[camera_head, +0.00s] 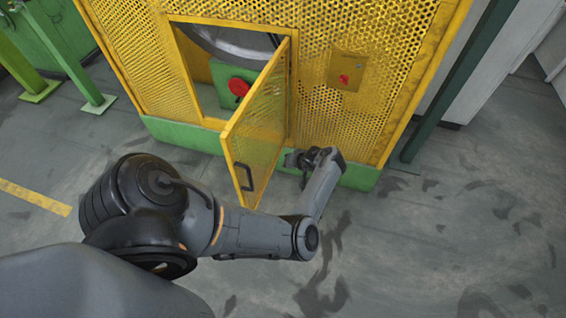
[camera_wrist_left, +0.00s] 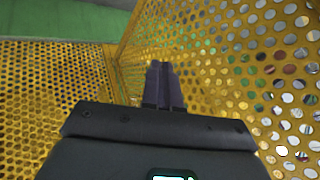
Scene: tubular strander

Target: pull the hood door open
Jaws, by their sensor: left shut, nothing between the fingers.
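The hood door (camera_head: 257,125) is a yellow perforated panel in a yellow frame. It stands swung out from the yellow hood, hinged at its right side, with the opening (camera_head: 204,68) uncovered. Its dark handle (camera_head: 243,177) is near the free lower edge, with nothing gripping it. My left arm reaches in front of the door, and my left gripper (camera_head: 293,158) is low on the door's right side, near the hood. In the left wrist view the fingers (camera_wrist_left: 164,87) are together and empty, between perforated yellow panels (camera_wrist_left: 235,75). Any contact with the door is unclear. My right gripper is out of view.
Inside the opening is a red knob (camera_head: 238,87) on a green part. A red button (camera_head: 344,79) sits on a yellow plate right of the door. A green base (camera_head: 180,135) runs along the hood's foot. A dark green post (camera_head: 455,80) stands at right. The floor at right is free.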

